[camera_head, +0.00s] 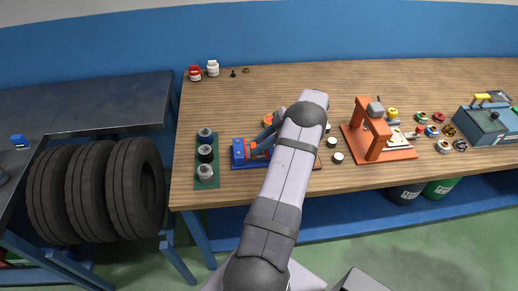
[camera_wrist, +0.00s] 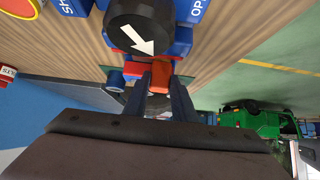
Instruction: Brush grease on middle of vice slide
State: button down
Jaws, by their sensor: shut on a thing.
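A small blue and red device that looks like the vice (camera_head: 238,150) lies near the front of the wooden bench, partly hidden by my arm. In the wrist view a black round knob with a white arrow (camera_wrist: 140,28) sits between blue blocks with partly visible lettering. My gripper (camera_wrist: 162,88) is shut on an orange-red piece (camera_wrist: 161,74) just below the knob. I cannot tell whether this piece is a brush handle or a part of the device. My gripper is hidden behind my arm in the head view. No grease or bristles can be made out.
A green mat (camera_head: 206,184) with three round containers lies left of the device. A blue-grey box (camera_head: 488,126) is at far right. The back middle of the bench is clear.

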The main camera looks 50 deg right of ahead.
jog(key=shift+w+d+f+b, duration=0.1)
jog(key=shift+w+d+b, duration=1.3)
jog(key=shift+b, duration=0.3)
notch_tip(320, 180, up, 2)
jog(key=shift+w+r+p, duration=0.1)
jog(key=shift+r+p, duration=0.1)
jog(key=shift+p, duration=0.4)
jog(key=shift+r+p, duration=2.25)
jog(key=shift+r, duration=0.7)
jog(key=w+a+r+n+g+y, duration=0.1)
jog(key=w+a+r+n+g, duration=0.1)
jog(key=w+a+r, duration=0.5)
jog(key=w+a+n, duration=0.1)
jog(key=w+a, duration=0.1)
jog(key=w, duration=0.1)
jog(key=shift+w+a+r, duration=0.2)
jog(key=shift+w+a, duration=0.15)
jog(key=shift+a+r+y, duration=0.1)
jog(key=shift+y, duration=0.2)
